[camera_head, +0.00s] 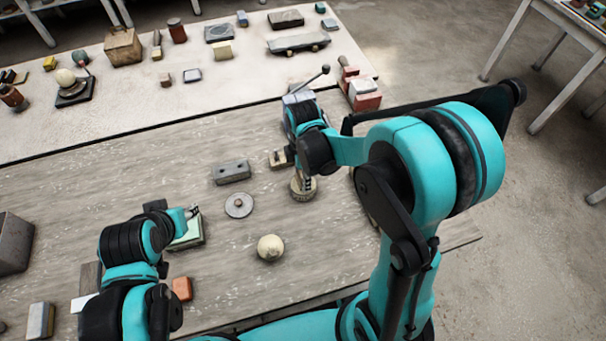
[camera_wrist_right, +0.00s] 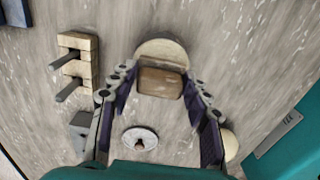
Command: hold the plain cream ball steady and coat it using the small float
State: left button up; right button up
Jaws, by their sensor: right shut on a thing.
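The cream ball (camera_head: 270,247) rests on the near grey table, with a small dark mark on top. It shows partly in the right wrist view (camera_wrist_right: 230,146), behind a finger. My right gripper (camera_head: 303,180) is away from the ball, farther back. In the wrist view it (camera_wrist_right: 157,82) is shut on a brown block (camera_wrist_right: 160,82), with a pale round piece (camera_wrist_right: 162,51) just past it. I cannot tell whether these are joined as the small float. My left gripper (camera_head: 192,212) is above a green block (camera_head: 187,238); its fingers are too small to read.
A grey disc with a knob (camera_head: 239,205) and a grey block (camera_head: 230,172) lie left of my right gripper. A pegged block (camera_head: 280,157) is close by it. An orange block (camera_head: 182,289) lies at the front. Another cream ball (camera_head: 65,77) sits on a far stand.

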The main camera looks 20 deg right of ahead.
jog(key=shift+f+b, duration=0.55)
dwell(1.9)
jog(key=shift+r, duration=0.1)
notch_tip(320, 180, up, 7)
jog(key=p, duration=0.5)
jog(key=shift+s, duration=0.1)
dwell(0.8)
